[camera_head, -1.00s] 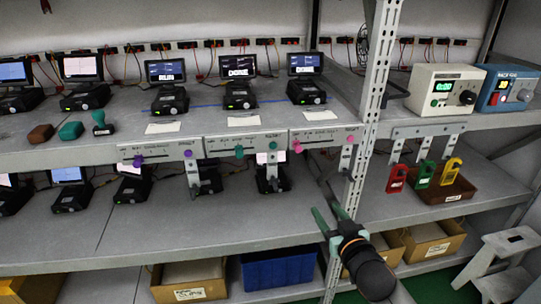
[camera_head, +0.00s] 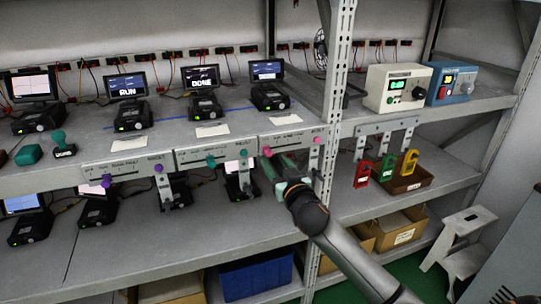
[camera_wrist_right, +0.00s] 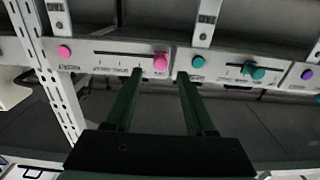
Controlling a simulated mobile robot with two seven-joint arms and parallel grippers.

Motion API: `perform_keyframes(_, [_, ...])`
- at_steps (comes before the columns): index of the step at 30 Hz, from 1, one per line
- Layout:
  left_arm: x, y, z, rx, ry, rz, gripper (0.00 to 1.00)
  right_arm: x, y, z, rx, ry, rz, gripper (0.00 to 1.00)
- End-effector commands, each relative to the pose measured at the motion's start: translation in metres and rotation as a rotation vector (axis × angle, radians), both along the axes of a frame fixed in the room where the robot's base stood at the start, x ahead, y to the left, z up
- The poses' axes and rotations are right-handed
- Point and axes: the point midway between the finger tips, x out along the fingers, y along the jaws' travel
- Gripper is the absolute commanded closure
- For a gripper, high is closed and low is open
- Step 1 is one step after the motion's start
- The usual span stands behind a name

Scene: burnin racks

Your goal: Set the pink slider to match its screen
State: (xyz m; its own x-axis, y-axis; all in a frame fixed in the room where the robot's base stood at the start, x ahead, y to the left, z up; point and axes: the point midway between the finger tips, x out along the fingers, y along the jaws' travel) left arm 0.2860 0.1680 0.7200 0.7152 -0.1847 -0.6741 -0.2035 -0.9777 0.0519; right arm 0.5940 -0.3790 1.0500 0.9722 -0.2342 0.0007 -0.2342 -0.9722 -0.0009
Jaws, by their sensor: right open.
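The pink slider knob (camera_head: 267,152) sits at the left end of its slot on the right-most panel (camera_head: 290,142) of the shelf edge. In the right wrist view the pink slider knob (camera_wrist_right: 160,62) shows at the right end of the slot, between and just beyond the fingertips. A round pink button (camera_head: 316,140) is at the panel's other end. The screen (camera_head: 267,70) above this panel is lit; its text is too small to read. My right gripper (camera_head: 279,162) is open and empty, in front of the panel; contact cannot be told. My left gripper is out of view.
Panels with a teal slider knob (camera_head: 211,161) and a purple slider knob (camera_head: 107,181) lie to the left. A perforated post (camera_head: 334,100) stands just right of the pink panel. Red, green and yellow tags hang by a brown tray (camera_head: 404,178) on the right.

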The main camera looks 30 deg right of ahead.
Motion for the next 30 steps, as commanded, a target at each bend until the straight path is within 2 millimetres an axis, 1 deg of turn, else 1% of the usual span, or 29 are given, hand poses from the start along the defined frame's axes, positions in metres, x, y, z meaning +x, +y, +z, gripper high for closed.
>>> perform_keyframes(1, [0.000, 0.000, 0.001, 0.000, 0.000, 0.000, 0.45, 0.008, -0.002, 0.001, -0.002, -0.001, -0.001, 0.45])
perform_keyframes(3, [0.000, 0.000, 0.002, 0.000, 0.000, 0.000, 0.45, 0.018, -0.005, 0.001, -0.002, -0.001, -0.001, 0.45])
perform_keyframes(9, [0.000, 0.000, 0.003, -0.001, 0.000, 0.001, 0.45, 0.036, -0.009, 0.000, -0.001, 0.000, 0.000, 0.45])
perform_keyframes(14, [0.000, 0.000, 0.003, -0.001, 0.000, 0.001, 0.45, 0.042, -0.010, 0.000, -0.001, 0.001, 0.000, 0.45])
perform_keyframes(22, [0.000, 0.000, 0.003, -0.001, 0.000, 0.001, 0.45, 0.043, -0.010, 0.000, -0.001, 0.001, 0.001, 0.45])
perform_keyframes(30, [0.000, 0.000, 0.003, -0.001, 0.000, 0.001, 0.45, 0.042, -0.010, -0.001, -0.001, 0.001, 0.001, 0.75])
